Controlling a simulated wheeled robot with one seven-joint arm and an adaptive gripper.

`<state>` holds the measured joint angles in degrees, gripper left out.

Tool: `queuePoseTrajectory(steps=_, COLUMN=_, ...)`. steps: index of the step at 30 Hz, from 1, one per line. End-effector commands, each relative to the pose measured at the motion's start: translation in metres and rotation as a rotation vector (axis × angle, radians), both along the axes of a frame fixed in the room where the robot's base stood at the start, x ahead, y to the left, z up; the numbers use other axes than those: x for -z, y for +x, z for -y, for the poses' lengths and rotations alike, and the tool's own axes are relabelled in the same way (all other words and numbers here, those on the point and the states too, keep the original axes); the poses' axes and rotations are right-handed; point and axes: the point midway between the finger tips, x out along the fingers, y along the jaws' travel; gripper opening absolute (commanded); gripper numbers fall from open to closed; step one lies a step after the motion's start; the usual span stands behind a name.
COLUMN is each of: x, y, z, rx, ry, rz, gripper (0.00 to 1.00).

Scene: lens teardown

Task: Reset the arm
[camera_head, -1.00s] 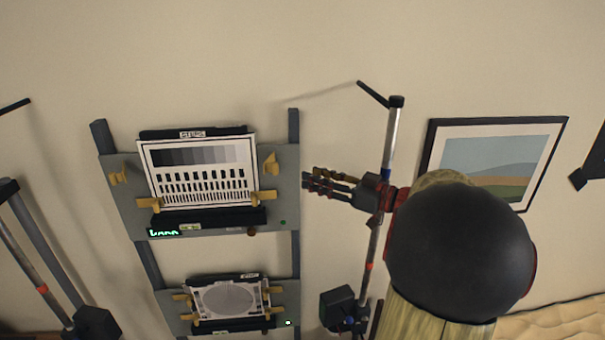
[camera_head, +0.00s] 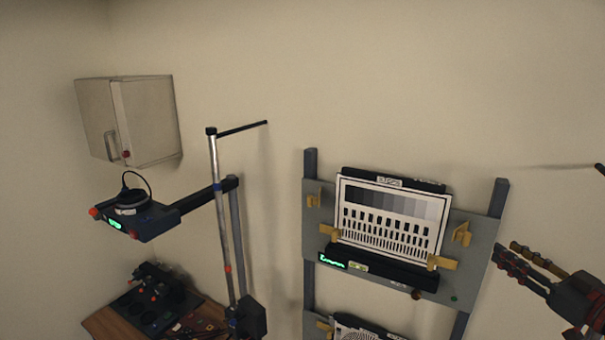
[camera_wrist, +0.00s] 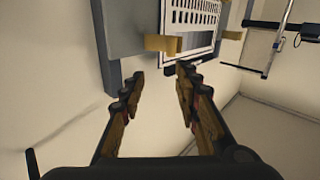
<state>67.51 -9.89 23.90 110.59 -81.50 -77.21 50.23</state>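My gripper (camera_head: 528,262) shows at the right edge of the head view, just right of the grey board with the test chart. Most of my arm is outside that view. In the wrist view my gripper (camera_wrist: 160,82) has its two fingers apart with nothing between them. I cannot tell the exact distance from the fingertips to the board.
The test chart (camera_head: 385,219) sits in tan clips on the grey board (camera_head: 478,262). A second panel (camera_head: 355,332) is below, cut off. At left are a pole stand (camera_head: 223,215), a wall cabinet (camera_head: 143,120) and a wooden bench (camera_head: 103,322) with dark equipment. Bare wall lies between.

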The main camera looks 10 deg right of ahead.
Motion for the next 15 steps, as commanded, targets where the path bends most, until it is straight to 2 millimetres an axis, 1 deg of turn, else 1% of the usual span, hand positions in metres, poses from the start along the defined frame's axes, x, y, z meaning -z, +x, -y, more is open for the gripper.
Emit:
queuePoseTrajectory(steps=1, x=-0.011, y=0.016, z=-0.008, rx=0.039, ry=-0.037, rz=0.005, gripper=0.32)
queuePoseTrajectory(steps=3, x=-0.024, y=0.037, z=-0.014, rx=0.124, ry=-0.086, rz=0.005, gripper=0.32)
queuePoseTrajectory(steps=6, x=-0.039, y=0.056, z=-0.024, rx=0.250, ry=-0.133, rz=-0.009, gripper=0.32)
queuePoseTrajectory(steps=7, x=-0.043, y=0.059, z=-0.028, rx=0.283, ry=-0.142, rz=-0.018, gripper=0.32)
queuePoseTrajectory(steps=9, x=-0.047, y=0.064, z=-0.039, rx=0.360, ry=-0.154, rz=-0.044, gripper=0.32)
queuePoseTrajectory(steps=11, x=-0.048, y=0.064, z=-0.050, rx=0.417, ry=-0.156, rz=-0.077, gripper=0.32)
queuePoseTrajectory(steps=13, x=-0.044, y=0.060, z=-0.066, rx=0.473, ry=-0.147, rz=-0.127, gripper=0.32)
queuePoseTrajectory(steps=15, x=-0.035, y=0.052, z=-0.084, rx=0.515, ry=-0.132, rz=-0.191, gripper=0.32)
